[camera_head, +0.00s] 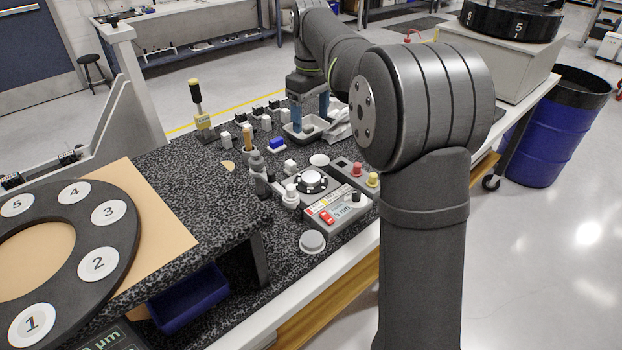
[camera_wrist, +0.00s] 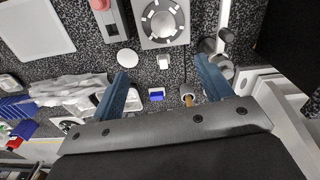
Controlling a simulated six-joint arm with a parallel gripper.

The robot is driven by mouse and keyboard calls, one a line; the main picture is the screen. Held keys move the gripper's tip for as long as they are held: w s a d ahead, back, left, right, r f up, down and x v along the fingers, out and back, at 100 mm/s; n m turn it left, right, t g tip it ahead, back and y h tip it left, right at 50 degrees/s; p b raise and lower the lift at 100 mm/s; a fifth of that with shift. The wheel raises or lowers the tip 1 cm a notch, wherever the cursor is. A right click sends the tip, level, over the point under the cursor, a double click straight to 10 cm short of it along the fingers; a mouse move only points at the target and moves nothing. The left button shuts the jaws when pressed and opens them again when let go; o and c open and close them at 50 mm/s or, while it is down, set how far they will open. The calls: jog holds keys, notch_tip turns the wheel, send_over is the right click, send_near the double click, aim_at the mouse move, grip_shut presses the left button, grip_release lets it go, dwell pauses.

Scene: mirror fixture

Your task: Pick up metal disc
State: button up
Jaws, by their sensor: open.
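A round grey disc (camera_head: 312,242) with a metallic look lies flat near the table's front edge in the head view. A paler disc (camera_head: 319,160) lies behind the round fixture (camera_head: 312,181). In the wrist view the pale disc (camera_wrist: 127,58) is close to the left fingertip and the fixture (camera_wrist: 160,20) is at the top. I cannot tell for certain which disc is the metal one. My gripper (camera_head: 309,106) is far back, over or near a small tray; its blue fingers are wide apart. In the wrist view my gripper (camera_wrist: 162,68) is open, with nothing held.
The small tray (camera_head: 291,130) stands under or beside my fingers. A blue-and-white block (camera_head: 277,146) and a control box (camera_head: 338,209) with a red switch stand on the speckled table. A crumpled pale cloth (camera_wrist: 75,88) lies left in the wrist view. A raised shelf (camera_head: 190,205) fills the left.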

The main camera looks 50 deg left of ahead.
send_over(311, 176)
jog(key=f, duration=1.1)
jog(key=shift+w+a, duration=0.3)
jog(key=shift+a, duration=0.05)
jog(key=shift+s+d+f, duration=0.1)
jog(key=shift+d+f, duration=0.05)
jog(key=shift+f, duration=0.75)
jog(key=shift+s+d+f, duration=0.1)
jog(key=shift+s+f, duration=0.05)
jog(key=shift+f, duration=0.7)
jog(key=shift+s+d+f, duration=0.1)
jog(key=shift+d+f, duration=0.05)
jog(key=shift+f, duration=0.75)
jog(key=c, duration=1.1)
